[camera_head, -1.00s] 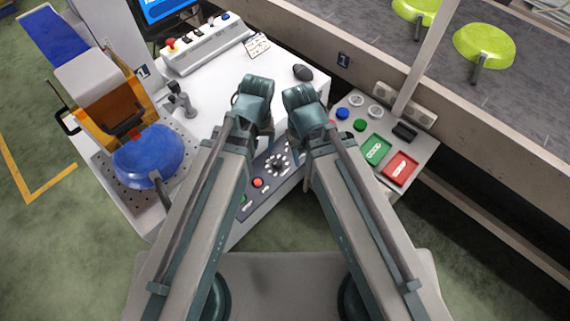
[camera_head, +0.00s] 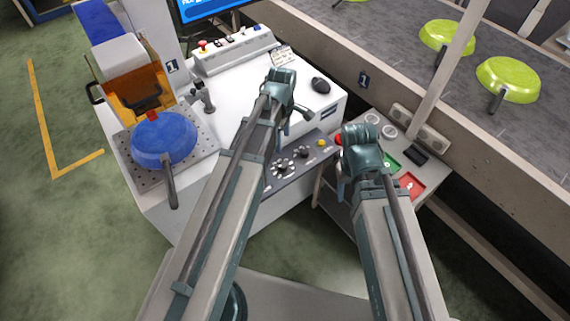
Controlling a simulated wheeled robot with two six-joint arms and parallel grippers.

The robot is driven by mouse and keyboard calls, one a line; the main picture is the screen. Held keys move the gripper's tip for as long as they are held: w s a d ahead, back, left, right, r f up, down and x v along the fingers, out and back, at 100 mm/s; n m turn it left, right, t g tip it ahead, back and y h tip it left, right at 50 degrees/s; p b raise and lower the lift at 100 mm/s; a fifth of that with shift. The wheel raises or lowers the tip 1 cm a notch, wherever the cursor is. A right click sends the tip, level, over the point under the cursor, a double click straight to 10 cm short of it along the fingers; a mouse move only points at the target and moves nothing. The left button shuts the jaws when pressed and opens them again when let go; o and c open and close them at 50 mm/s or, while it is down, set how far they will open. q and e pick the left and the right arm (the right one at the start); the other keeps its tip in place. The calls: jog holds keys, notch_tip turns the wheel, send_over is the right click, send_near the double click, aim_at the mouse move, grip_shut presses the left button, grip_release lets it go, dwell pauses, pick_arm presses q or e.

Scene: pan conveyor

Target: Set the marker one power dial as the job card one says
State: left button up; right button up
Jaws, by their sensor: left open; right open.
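The marker one control panel (camera_head: 290,162) runs along the front of the white cabinet. It bears a dark dial (camera_head: 283,168) ringed by white marks and a smaller dark knob (camera_head: 302,152); the dial's setting is too small to read. A small printed card (camera_head: 284,56), perhaps job card one, lies at the cabinet's back; its text is unreadable. My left gripper (camera_head: 305,112) is above the cabinet top, behind the panel, open and apart from the dial. My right gripper (camera_head: 342,184) is open, right of the panel, with its fingers partly hidden by its wrist.
A blue pan (camera_head: 164,139) sits in the marker fixture at left. A side stand with red (camera_head: 412,185) and green trays is behind my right arm. Green pans (camera_head: 508,79) lie on the conveyor.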

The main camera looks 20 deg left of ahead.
aim_at(283, 164)
pick_arm(q)
notch_tip(283, 164, down, 14)
jog(key=b, duration=1.3)
jog(key=shift+r, duration=0.15)
jog(key=shift+c, duration=0.3)
grip_shut()
